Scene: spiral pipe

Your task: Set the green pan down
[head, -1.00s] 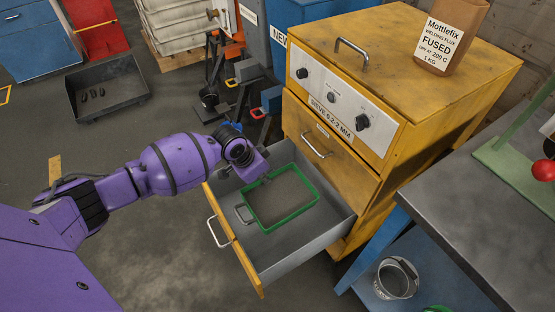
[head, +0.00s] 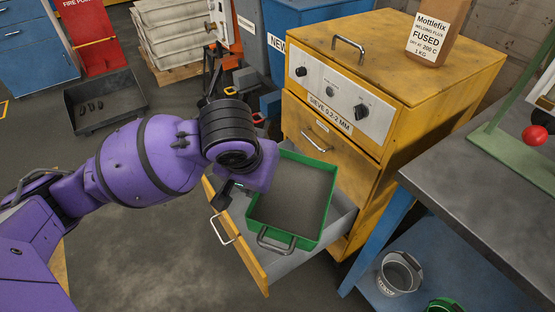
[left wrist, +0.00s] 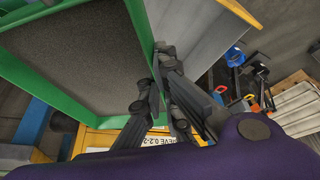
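The green pan (head: 325,217) is a rectangular tray with a dark grey granular surface inside and a grey handle at its front. In the head view it is raised above the open drawer (head: 245,245) of the yellow cabinet and turned slightly. My left gripper (head: 226,195) is at the pan's left side, partly hidden by my wrist. In the left wrist view its dark fingers (left wrist: 158,88) straddle the wall of the green pan (left wrist: 142,40) and appear closed on it. My right gripper is not in view.
The yellow cabinet (head: 370,135) stands behind the pan, with a flux bag (head: 434,38) on top. A grey bench (head: 485,165) is at right, with a bucket (head: 398,273) on its lower shelf. A dark tray (head: 105,101) lies on the floor at left.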

